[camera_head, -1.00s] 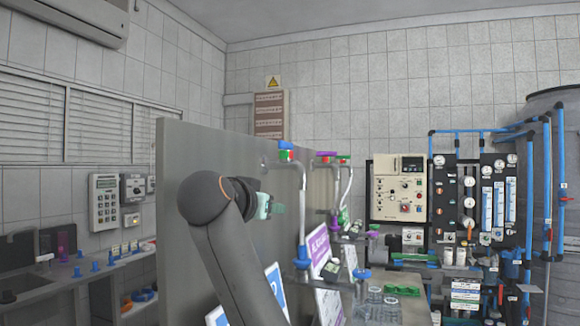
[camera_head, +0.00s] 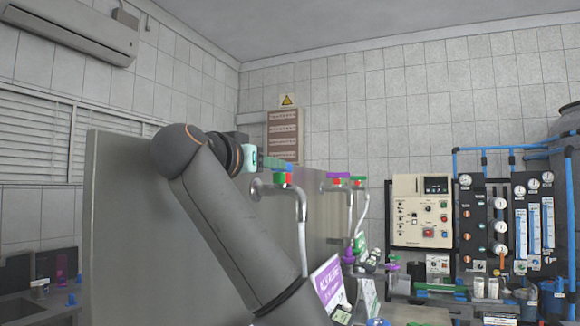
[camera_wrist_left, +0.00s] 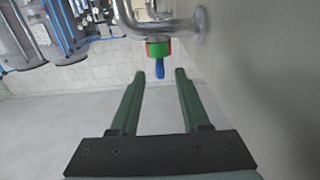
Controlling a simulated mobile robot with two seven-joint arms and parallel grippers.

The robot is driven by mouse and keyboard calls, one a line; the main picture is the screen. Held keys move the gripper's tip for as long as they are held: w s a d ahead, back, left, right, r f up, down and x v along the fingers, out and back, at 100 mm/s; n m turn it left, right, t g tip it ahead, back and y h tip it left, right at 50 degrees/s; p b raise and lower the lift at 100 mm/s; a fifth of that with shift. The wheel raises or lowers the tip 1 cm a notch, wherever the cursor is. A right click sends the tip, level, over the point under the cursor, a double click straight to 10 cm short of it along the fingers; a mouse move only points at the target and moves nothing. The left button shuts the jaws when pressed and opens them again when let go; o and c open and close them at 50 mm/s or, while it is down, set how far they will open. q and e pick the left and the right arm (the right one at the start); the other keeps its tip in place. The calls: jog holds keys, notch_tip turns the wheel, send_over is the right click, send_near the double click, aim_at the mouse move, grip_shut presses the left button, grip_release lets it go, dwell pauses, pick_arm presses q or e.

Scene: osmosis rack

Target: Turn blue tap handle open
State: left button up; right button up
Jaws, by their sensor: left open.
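The blue tap handle (camera_head: 281,168) sits on a red and green tap body at the top of a curved white pipe, in the middle of the head view. In the left wrist view the blue handle (camera_wrist_left: 159,69) points toward my jaws from the red and green body (camera_wrist_left: 158,49). My left gripper (camera_head: 285,164) has its green fingers at the tap in the head view. In the left wrist view my left gripper (camera_wrist_left: 158,78) is open, with the handle's tip around the gap between the fingertips. I cannot tell whether they touch. My right gripper is not in view.
A grey panel (camera_head: 118,220) stands behind the tap. A control box (camera_head: 421,212) and blue-piped gauge panels are farther right.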

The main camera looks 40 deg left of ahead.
aim_at(288, 168)
pick_arm(q)
jog(key=p+x, duration=0.3)
jog(key=x, duration=0.6)
jog(key=shift+w, duration=0.15)
jog(key=shift+w+a+f+p, duration=0.2)
jog(key=shift+w+p, duration=0.1)
jog(key=shift+w, duration=0.2)
jog(key=shift+r, duration=0.1)
grip_shut()
